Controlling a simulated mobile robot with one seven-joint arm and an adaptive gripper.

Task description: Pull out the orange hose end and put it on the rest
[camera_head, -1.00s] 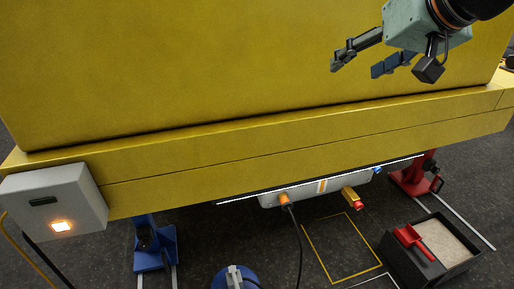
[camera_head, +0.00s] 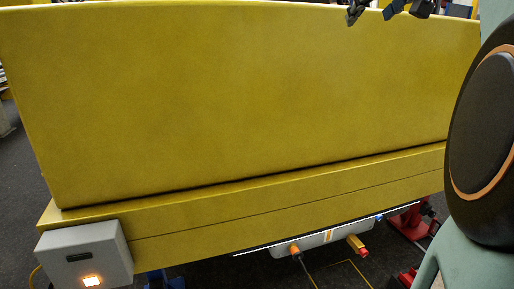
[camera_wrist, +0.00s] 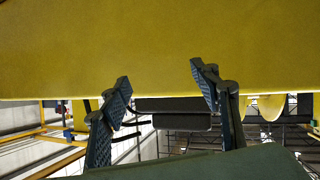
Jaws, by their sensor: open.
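The orange hose end (camera_head: 295,250) sits at the left part of a pale unit under the yellow boom, with a dark hose hanging down from it. My gripper (camera_head: 372,12) is at the top edge of the head view, high above and far from the hose end. Only its finger parts show there. In the wrist view my gripper (camera_wrist: 160,85) has its two fingers wide apart with nothing between them, in front of the yellow boom. The hose end does not show in the wrist view. I cannot make out the rest.
The large yellow boom (camera_head: 240,100) fills the middle. A grey box with a lit button (camera_head: 85,255) is on its left end. A yellow fitting with a red tip (camera_head: 357,245) is right of the hose end. A red stand (camera_head: 408,222) is at right. My arm covers the right side.

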